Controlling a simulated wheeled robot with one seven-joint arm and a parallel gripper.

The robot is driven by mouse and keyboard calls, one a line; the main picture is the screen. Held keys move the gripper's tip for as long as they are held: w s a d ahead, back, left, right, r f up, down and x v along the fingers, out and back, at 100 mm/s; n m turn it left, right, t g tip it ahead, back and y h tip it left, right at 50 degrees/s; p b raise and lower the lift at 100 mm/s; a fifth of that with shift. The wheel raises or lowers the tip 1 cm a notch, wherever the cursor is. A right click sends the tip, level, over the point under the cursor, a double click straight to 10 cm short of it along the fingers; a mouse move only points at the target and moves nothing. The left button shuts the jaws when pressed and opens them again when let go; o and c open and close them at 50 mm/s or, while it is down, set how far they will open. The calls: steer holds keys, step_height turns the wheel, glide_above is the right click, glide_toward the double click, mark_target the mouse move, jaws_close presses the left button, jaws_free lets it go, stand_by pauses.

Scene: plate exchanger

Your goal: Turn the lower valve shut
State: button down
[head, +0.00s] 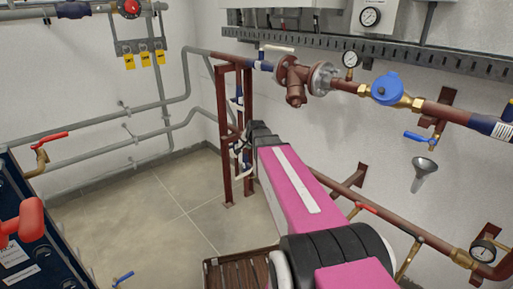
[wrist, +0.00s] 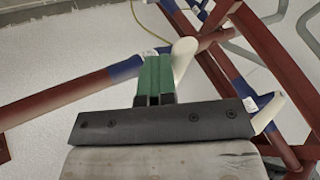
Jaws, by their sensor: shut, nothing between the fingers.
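My gripper (wrist: 156,72) is shut, with its green fingertips together and nothing between them. In the wrist view the tips are beside a white lever handle (wrist: 184,58) on a blue-banded red pipe. I cannot tell whether they touch. In the head view, blue and white valve parts (head: 240,146) show low on the red frame, partly behind my pink arm. Another blue and white part (head: 236,100) is above. I cannot tell for certain which handle is the lower valve's. My fingers are hidden in the head view.
The red upright frame (head: 227,158) stands by the wall. A red-brown pipe (head: 346,86) with a flanged fitting (head: 322,79) runs above my arm. A lower pipe (head: 437,242) has a red-handled valve. The floor (head: 150,215) at left is clear.

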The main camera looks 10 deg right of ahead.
steer(key=shift+w+a, duration=1.35)
steer(key=shift+a, duration=0.05)
steer(key=shift+w+a, duration=0.35)
steer(key=shift+w, duration=0.1)
steer(key=shift+w+a, duration=0.1)
steer(key=shift+w, duration=0.05)
steer(key=s+d+r, duration=0.1)
steer(key=s+r, duration=0.7)
steer(key=s, duration=0.2)
steer(key=s+f+n+g, duration=0.7)
steer(key=s+f+n, duration=0.1)
steer(key=s+f, duration=1.1)
steer(key=shift+s+a+f, duration=0.2)
steer(key=shift+f, duration=0.5)
